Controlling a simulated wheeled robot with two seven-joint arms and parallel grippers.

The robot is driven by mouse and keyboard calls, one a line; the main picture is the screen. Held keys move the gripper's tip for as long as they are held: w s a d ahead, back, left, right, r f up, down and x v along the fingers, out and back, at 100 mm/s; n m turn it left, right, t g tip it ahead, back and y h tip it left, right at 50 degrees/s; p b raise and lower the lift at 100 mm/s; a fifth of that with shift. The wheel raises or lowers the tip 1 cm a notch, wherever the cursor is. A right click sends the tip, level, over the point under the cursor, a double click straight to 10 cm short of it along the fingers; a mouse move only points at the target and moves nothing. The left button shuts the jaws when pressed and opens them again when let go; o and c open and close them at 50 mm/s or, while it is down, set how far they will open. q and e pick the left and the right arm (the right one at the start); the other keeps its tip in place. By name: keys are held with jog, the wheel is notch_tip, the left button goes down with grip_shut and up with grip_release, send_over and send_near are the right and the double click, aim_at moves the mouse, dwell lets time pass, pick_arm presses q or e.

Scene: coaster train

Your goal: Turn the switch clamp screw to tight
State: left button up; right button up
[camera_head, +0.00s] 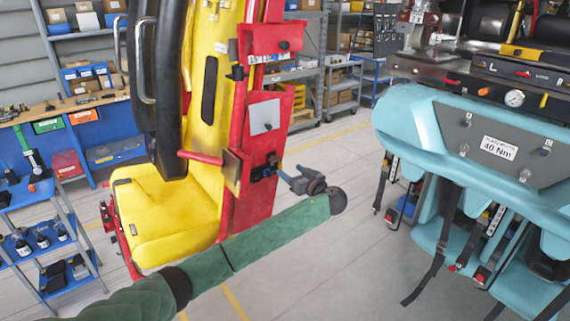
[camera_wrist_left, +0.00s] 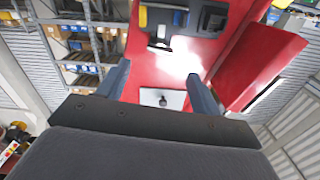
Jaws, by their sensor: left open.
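The yellow seat assembly (camera_head: 160,215) has a red upright (camera_head: 240,195) on its right side. A black fitting (camera_head: 262,172) sits on the upright's face, below a grey plate (camera_head: 265,117) with a small dark knob. My left gripper (camera_head: 282,174) is in front of the black fitting, pointing left at the upright. In the left wrist view its two fingers (camera_wrist_left: 158,72) are apart with nothing between them. Beyond them that view shows the grey plate (camera_wrist_left: 150,97) with its dark knob (camera_wrist_left: 163,101) and the black fitting (camera_wrist_left: 178,20). I cannot tell which part is the clamp screw.
A teal train car (camera_head: 420,125) with a 40 Nm label (camera_head: 498,148) and hanging straps stands at the right. A blue shelf cart (camera_head: 45,235) is at the left. Grey shelving (camera_head: 340,75) stands behind. The floor between upright and train is clear.

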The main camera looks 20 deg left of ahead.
aim_at(275, 158)
pick_arm(q)
jog(key=p+x, duration=0.2)
jog(key=x, duration=0.1)
jog(key=p+x, duration=0.2)
jog(key=x, duration=0.1)
jog(key=shift+w+a+r, duration=0.1)
jog(key=shift+r, duration=0.1)
jog(key=shift+w+a+f+p, duration=0.25)
jog(key=shift+w+a+p, duration=0.2)
jog(key=shift+a, duration=0.2)
pick_arm(e)
jog(key=s+r, duration=0.3)
jog(key=shift+s+d+r, duration=0.35)
jog(key=shift+r, duration=0.05)
pick_arm(q)
jog(key=c, duration=1)
pick_arm(e)
jog(key=shift+a, duration=0.1)
jog(key=shift+f, duration=0.2)
